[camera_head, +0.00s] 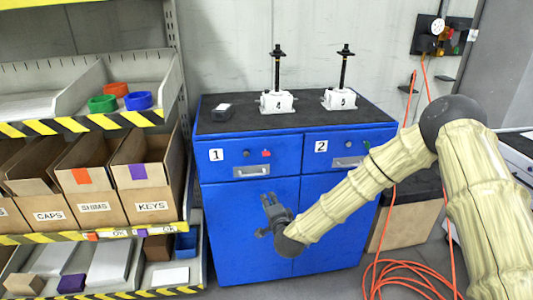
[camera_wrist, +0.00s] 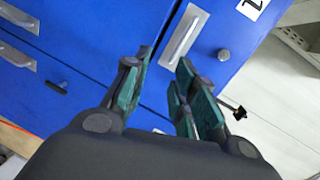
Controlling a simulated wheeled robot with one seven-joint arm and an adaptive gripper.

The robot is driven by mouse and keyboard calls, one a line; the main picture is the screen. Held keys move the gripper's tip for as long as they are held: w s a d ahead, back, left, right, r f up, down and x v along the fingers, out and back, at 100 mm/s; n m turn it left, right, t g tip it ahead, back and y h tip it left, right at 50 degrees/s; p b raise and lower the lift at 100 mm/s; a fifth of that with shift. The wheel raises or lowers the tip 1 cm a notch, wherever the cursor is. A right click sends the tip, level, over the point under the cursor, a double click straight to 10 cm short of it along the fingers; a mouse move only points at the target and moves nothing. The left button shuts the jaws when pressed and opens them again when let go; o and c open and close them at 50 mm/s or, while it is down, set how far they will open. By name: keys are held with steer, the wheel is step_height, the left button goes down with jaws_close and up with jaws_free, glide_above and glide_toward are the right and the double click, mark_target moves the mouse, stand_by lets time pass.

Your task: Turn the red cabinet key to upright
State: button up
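The red key (camera_head: 266,153) sits on the front of the blue cabinet's drawer 1 (camera_head: 285,150), to the right of a round dark knob (camera_head: 246,154) and above the drawer handle (camera_head: 251,171). The key is small, so I cannot tell its exact angle. My gripper (camera_head: 270,200) is below it, in front of the lower cabinet doors and apart from the key. In the wrist view my gripper (camera_wrist: 162,75) has its teal-padded fingers apart with nothing between them. A handle and a round knob (camera_wrist: 223,55) show beyond them; I cannot make out the red key there.
Two screw jacks (camera_head: 277,100) (camera_head: 340,97) and a small dark box (camera_head: 222,112) stand on the cabinet's black top. Drawer 2 (camera_head: 350,145) is on the right. A shelf rack with labelled bins (camera_head: 150,206) stands at left. An orange hose (camera_head: 410,287) lies at right.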

mark_target(266, 153)
steer(key=w+r+m+t+h, duration=0.1)
steer(key=w+r+m+t, duration=0.2)
steer(key=w+r, duration=0.5)
steer(key=w+p, duration=0.1)
steer(key=w, duration=0.2)
steer(key=w+r+p, duration=0.1)
steer(key=w, duration=0.1)
steer(key=w+a, duration=0.1)
steer(key=w, duration=0.2)
steer(key=shift+w+a+r+p, duration=0.1)
steer(key=shift+w+r+p, duration=0.2)
steer(key=shift+r+p, duration=0.1)
steer(key=shift+c, duration=0.4)
jaws_close()
